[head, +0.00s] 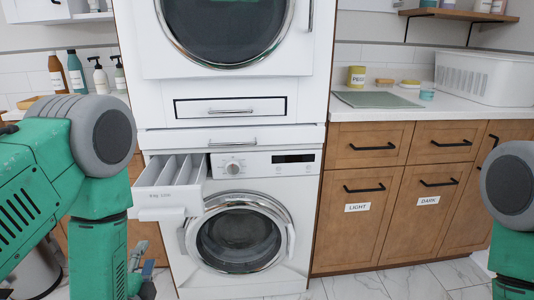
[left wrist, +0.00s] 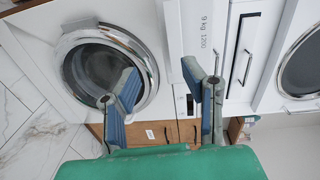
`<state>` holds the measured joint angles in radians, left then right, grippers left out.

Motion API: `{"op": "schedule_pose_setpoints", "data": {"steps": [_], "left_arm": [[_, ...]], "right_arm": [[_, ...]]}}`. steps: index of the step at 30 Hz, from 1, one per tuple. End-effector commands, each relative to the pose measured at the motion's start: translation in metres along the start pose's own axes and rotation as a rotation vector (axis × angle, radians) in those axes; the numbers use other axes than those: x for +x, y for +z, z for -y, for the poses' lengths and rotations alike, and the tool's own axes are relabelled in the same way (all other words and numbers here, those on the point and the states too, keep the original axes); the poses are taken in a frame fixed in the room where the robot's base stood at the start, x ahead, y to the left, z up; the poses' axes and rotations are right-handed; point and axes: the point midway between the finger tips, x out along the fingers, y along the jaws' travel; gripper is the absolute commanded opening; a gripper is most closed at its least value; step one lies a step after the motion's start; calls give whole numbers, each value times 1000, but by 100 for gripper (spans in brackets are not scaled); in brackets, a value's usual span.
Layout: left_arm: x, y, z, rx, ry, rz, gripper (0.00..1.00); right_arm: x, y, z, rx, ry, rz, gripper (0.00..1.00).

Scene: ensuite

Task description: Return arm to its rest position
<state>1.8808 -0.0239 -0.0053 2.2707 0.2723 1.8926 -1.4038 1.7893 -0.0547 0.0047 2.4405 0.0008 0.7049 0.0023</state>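My left arm (head: 90,180), green with grey joints, comes in at the left of the head view, bent downward. My left gripper (left wrist: 160,78) is open and empty in the left wrist view, its two blue-padded fingers apart in front of the washer. Only a small part of the left gripper (head: 145,272) shows low in the head view, beside the arm. At the right edge, part of my right arm (head: 512,190) shows; its gripper is out of view.
The lower washer (head: 238,165) has its detergent drawer (head: 165,205) pulled out close to my left arm; its round door (head: 240,235) looks shut. A second machine (head: 225,25) is stacked above. Wooden cabinets (head: 375,145) under a counter stand right. Marble floor (head: 360,288) shows in front.

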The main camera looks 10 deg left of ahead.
Motion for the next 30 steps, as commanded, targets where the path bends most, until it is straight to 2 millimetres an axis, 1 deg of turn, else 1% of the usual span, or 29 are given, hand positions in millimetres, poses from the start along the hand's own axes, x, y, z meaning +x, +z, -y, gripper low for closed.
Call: {"op": "schedule_pose_setpoints", "data": {"steps": [2, 5, 6, 8, 9, 11, 12, 15, 18, 20, 22, 30], "left_arm": [[-9, -1, -12, -101, 113, -1, 38], [-34, -2, -43, -317, 350, 39, 38], [-51, -2, -57, -415, 464, 78, 38], [-80, -2, -76, -560, 634, 163, 38], [-102, -1, -87, -647, 739, 236, 38], [-137, 1, -100, -759, 882, 363, 38], [-160, 3, -106, -820, 962, 454, 38], [-211, 8, -112, -924, 1107, 674, 38], [-245, 13, -112, -973, 1184, 841, 38], [-258, 15, -112, -986, 1207, 904, 38], [-265, 16, -112, -993, 1219, 943, 38], [-267, 17, -113, -997, 1220, 953, 38]], "right_arm": [[-12, 0, 0, 0, 0, 0, 40], [-31, -1, 0, 0, 0, 0, 40], [-39, -2, 0, 0, 0, 0, 40], [-51, -3, 0, 0, 0, 0, 40], [-58, -3, 0, 0, 0, 0, 40], [-68, -4, -1, 0, 0, 0, 40], [-74, -4, -1, 0, 0, 0, 40], [-86, -5, -1, 0, 0, 0, 40], [-92, -5, -1, 0, 0, 0, 40], [-94, -5, -1, 0, 0, 0, 40], [-94, -5, -1, 0, 0, 0, 40], [-92, -5, -1, 0, 0, 0, 40]]}}
